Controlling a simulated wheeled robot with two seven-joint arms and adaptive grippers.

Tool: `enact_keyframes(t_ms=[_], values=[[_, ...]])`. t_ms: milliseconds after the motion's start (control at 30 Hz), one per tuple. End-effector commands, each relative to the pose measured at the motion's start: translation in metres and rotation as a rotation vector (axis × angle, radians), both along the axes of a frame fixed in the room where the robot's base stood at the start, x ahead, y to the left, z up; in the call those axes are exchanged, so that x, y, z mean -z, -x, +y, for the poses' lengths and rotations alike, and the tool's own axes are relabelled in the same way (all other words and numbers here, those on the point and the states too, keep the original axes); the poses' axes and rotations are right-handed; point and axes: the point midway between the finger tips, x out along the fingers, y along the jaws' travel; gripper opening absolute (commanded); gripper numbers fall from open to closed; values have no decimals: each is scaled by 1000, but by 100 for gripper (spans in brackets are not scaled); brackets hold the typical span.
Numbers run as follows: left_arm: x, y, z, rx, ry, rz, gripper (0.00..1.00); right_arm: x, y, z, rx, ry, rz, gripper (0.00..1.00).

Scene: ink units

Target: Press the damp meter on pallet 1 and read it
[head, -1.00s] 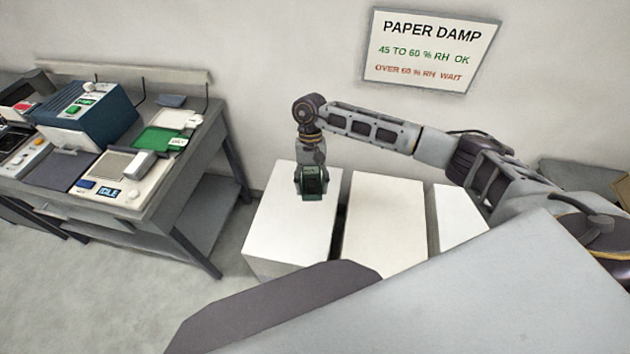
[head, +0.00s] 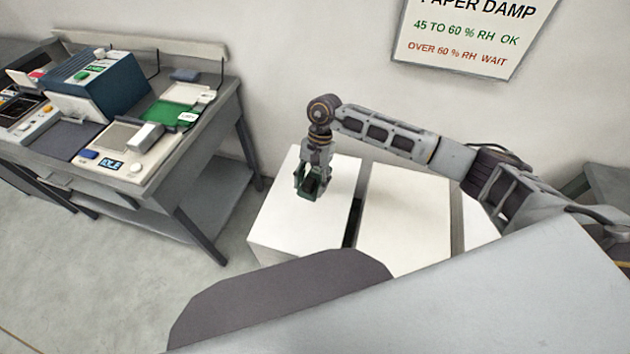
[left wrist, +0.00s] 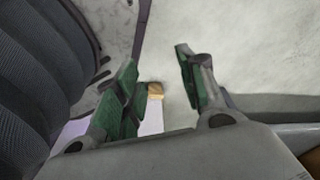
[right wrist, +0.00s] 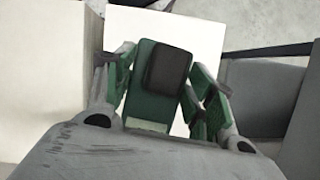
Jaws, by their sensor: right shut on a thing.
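The damp meter (right wrist: 160,80), green with a dark screen, is in my right gripper (right wrist: 160,92). In the head view the gripper (head: 309,180) and the meter (head: 308,186) are over the left white paper stack (head: 338,190). I cannot tell whether the meter touches the paper. Its screen shows no legible reading. The same stack shows behind the meter in the right wrist view (right wrist: 210,35). My left gripper (left wrist: 160,75) is open and empty in the left wrist view, and out of the head view.
Two more white stacks (head: 408,215) stand to the right, with narrow gaps between. A bench (head: 160,190) with devices, one showing "IDLE", stands at left. A wall sign (head: 470,35) gives 45 to 60 % RH OK, over 60 % WAIT. Floor (head: 90,270) between is clear.

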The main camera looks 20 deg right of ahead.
Motion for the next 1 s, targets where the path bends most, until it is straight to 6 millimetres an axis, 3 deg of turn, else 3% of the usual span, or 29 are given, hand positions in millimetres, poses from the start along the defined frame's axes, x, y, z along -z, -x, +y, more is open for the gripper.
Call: enact_keyframes(t_ms=[1000], values=[[11,-57,-14,-1,12,-29,40,81,3,42,414,-2,1,25]])
